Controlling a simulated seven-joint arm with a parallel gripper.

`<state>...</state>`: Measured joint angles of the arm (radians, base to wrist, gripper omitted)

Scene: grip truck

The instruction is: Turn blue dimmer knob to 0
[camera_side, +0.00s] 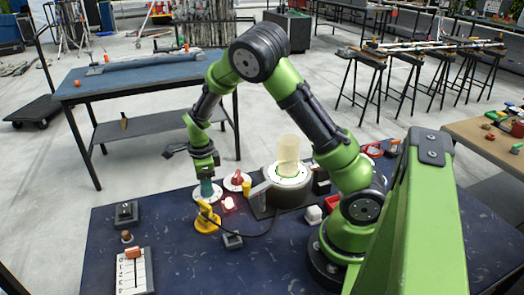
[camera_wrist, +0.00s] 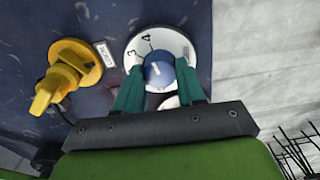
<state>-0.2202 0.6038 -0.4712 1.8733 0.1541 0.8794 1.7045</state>
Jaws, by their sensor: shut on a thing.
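The blue dimmer knob (camera_wrist: 158,70) sits on a white round dial (camera_wrist: 180,46). The numbers 3 and 4 show on the dial; its other marks are hidden or out of view. A short white line on the knob points roughly toward the 4 side, but I cannot tell the exact setting. My gripper (camera_wrist: 158,88) is shut on the knob, with one teal finger on each side of it. In the side view my gripper (camera_side: 206,188) points down onto the white dial (camera_side: 198,196), and its fingers hide the knob.
A yellow rotary switch (camera_wrist: 68,75) stands close to the dial; it also shows in the side view (camera_side: 207,219). The blue table's front middle is mostly clear.

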